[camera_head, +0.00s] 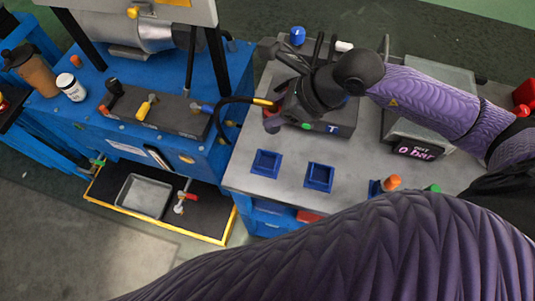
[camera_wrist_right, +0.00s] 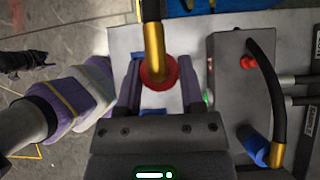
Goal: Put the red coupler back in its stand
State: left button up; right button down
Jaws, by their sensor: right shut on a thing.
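My right gripper (camera_head: 272,118) is over the grey bench beside the black box, in the head view. In the right wrist view, its two purple fingers (camera_wrist_right: 159,78) are shut on the red coupler (camera_wrist_right: 158,74). The coupler sits at the end of a black hose with a gold sleeve (camera_wrist_right: 154,45); the gold part also shows in the head view (camera_head: 263,102). My gripper mostly hides the coupler in the head view. Two empty blue square holders (camera_head: 266,163) (camera_head: 319,177) stand at the bench's front; which belongs to the coupler cannot be told. My left gripper is not seen.
The black box marked T (camera_head: 335,122) stands right of the gripper. A blue-ended hose (camera_wrist_right: 255,148) shows beside it in the wrist view. A display reading 0 bar (camera_head: 415,151) and an orange knob (camera_head: 392,182) are farther right. Bare bench (camera_head: 243,180) surrounds the holders.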

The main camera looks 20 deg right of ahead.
jog(key=s+f+b, duration=0.1)
jog(key=f, duration=0.1)
jog(key=s+a+f+b, duration=0.2)
jog(key=f+b, duration=0.1)
jog(key=shift+a+f, duration=0.2)
jog(key=shift+f, duration=0.45)
jog(key=shift+r, duration=0.1)
jog(key=shift+m+t, duration=0.3)
jog(key=shift+m, duration=0.2)
